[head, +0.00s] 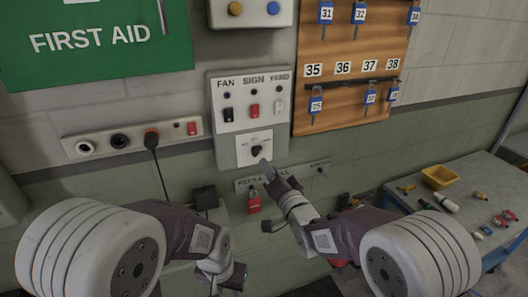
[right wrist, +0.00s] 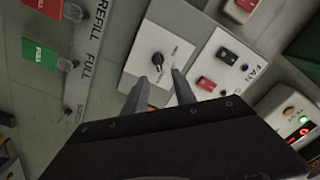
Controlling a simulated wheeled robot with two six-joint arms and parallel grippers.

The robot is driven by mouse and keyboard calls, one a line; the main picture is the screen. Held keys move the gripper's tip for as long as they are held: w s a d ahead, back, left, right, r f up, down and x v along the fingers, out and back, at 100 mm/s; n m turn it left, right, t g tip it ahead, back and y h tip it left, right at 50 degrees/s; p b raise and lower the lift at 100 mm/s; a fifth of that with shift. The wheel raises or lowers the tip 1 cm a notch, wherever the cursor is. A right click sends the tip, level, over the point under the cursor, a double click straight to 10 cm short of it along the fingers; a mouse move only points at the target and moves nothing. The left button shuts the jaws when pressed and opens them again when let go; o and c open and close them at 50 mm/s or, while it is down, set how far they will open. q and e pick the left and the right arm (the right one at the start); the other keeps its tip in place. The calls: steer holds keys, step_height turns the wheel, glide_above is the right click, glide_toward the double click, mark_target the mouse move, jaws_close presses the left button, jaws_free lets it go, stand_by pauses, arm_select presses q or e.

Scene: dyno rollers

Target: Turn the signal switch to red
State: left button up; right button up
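A grey wall panel (head: 228,142) carries rocker switches marked FAN, SIGN and YARD. Below them a white plate (head: 271,140) holds a black rotary knob (head: 257,151), which also shows in the right wrist view (right wrist: 157,59). The small lettering around the knob is too small to read. My right gripper (head: 266,170) is just below and in front of the knob. In the right wrist view its two fingers (right wrist: 160,88) are apart, with the knob beyond the gap and nothing between them. My left gripper (head: 232,277) is low at the bottom; its fingers are not clear.
The SIGN rocker (head: 253,111) is red, beside a black FAN rocker (head: 228,114) and a white YARD rocker (head: 279,107). A socket strip (head: 100,140) with a plugged cable is at left. A key board (head: 340,75) hangs at upper right. A table (head: 470,180) stands at right.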

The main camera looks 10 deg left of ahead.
mark_target(259, 152)
steer(key=p+x, duration=0.2)
steer(key=x, duration=0.1)
steer(key=p+x, duration=0.2)
steer(key=shift+d+r, duration=0.1)
steer(key=shift+r, duration=0.2)
steer(key=x, duration=0.4)
steer(key=shift+f+p, duration=0.35)
steer(key=shift+w, duration=0.1)
jaws_close()
